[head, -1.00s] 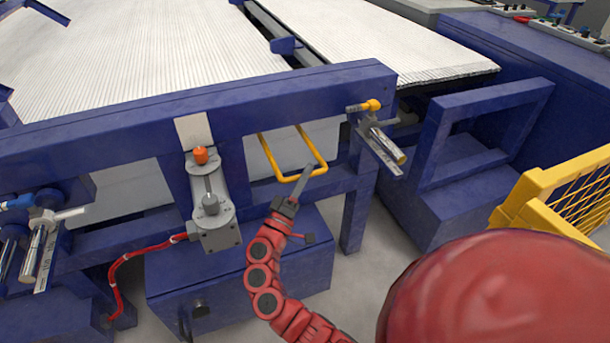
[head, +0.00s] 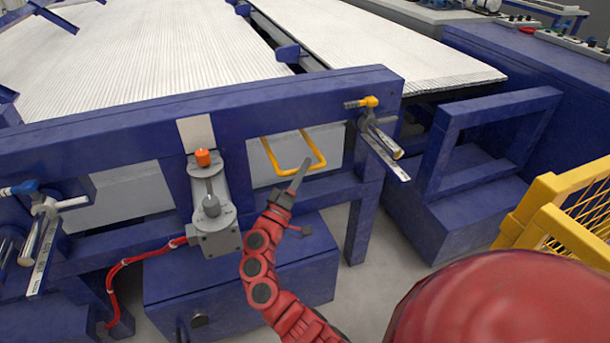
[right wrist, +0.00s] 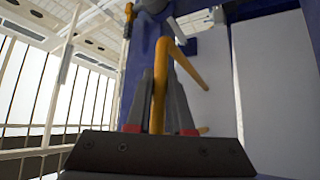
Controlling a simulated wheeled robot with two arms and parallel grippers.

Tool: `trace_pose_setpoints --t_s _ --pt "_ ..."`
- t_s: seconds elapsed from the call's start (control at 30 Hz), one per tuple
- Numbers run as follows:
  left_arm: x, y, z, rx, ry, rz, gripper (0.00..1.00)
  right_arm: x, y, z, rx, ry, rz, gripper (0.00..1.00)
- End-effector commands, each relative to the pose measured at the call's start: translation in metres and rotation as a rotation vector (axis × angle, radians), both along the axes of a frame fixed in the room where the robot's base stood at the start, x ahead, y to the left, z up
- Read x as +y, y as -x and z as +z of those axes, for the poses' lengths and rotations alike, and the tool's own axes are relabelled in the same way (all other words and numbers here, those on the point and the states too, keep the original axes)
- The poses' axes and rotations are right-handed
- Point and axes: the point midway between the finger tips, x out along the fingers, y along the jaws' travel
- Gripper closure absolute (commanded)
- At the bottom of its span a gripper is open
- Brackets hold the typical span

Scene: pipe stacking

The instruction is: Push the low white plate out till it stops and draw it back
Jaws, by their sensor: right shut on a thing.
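The low white plate (head: 261,172) shows in the head view behind an opening in the blue frame, partly hidden by the frame's beams. A yellow U-shaped handle (head: 266,150) stands out in front of it towards me. My right gripper (head: 301,172) is shut on the near end of this handle in the head view. In the right wrist view, the yellow handle (right wrist: 159,95) runs between the two fingers (right wrist: 160,105) of the gripper. My left gripper is not in view.
A cylinder with an orange knob (head: 203,157) stands left of the handle, with a red hose (head: 147,252). A metal latch with a yellow fitting (head: 368,102) sits at the frame's right. A yellow fence (head: 548,220) is at far right. Bare floor shows right of the frame's leg.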

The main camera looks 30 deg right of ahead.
Motion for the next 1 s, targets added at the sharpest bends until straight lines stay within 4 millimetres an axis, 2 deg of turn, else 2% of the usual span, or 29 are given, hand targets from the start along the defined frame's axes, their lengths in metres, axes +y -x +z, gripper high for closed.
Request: trace_pose_setpoints --t_s 0.03,0.07,0.2,0.47,0.63,0.77,1.0 --pt "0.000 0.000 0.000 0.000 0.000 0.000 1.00 0.001 0.000 -0.001 0.001 0.000 0.002 1.00" --pt "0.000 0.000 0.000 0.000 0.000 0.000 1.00 0.001 0.000 -0.001 0.001 0.000 0.002 0.75" --pt "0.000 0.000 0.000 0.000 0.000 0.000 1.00 0.001 0.000 0.000 0.001 0.000 0.002 0.50" --pt "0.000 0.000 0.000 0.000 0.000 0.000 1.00 0.000 0.000 0.000 0.000 0.001 0.002 0.50" --pt "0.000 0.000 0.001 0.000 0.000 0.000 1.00 0.011 0.004 -0.005 0.003 0.001 0.006 0.50" --pt "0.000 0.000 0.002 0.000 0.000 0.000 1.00 0.033 0.014 -0.015 0.003 0.002 0.007 0.50" --pt "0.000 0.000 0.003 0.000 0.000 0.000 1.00 0.086 0.040 -0.040 0.004 0.003 0.007 0.50"
